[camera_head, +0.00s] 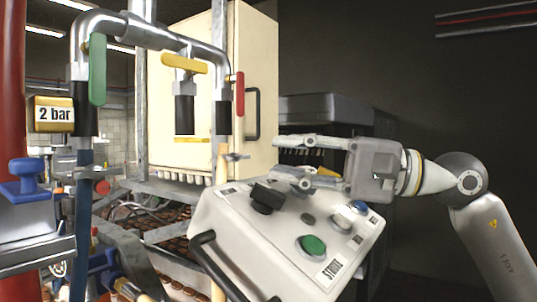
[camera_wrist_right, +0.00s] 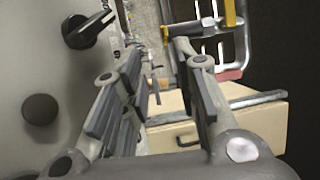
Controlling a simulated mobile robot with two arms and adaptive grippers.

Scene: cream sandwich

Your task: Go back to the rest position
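My right gripper (camera_head: 278,158) is above the white control box, its two fingers pointing left. In the right wrist view, the fingers (camera_wrist_right: 158,48) are apart with nothing between them. The control box (camera_head: 212,225) is tilted. It carries a black rotary knob (camera_head: 267,197), a green button (camera_head: 313,245) and smaller buttons. The knob also shows in the right wrist view (camera_wrist_right: 85,32), left of the fingers and apart from them. The gripper's body hides the back right of the box. My left gripper is not in view.
Pipes with a green handle (camera_head: 97,70), a yellow handle (camera_head: 184,64) and a red handle (camera_head: 240,94) stand at the left. A cream cabinet (camera_head: 255,50) is behind. A black handle (camera_head: 215,268) sticks out from the box front. The dark wall side at right looks open.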

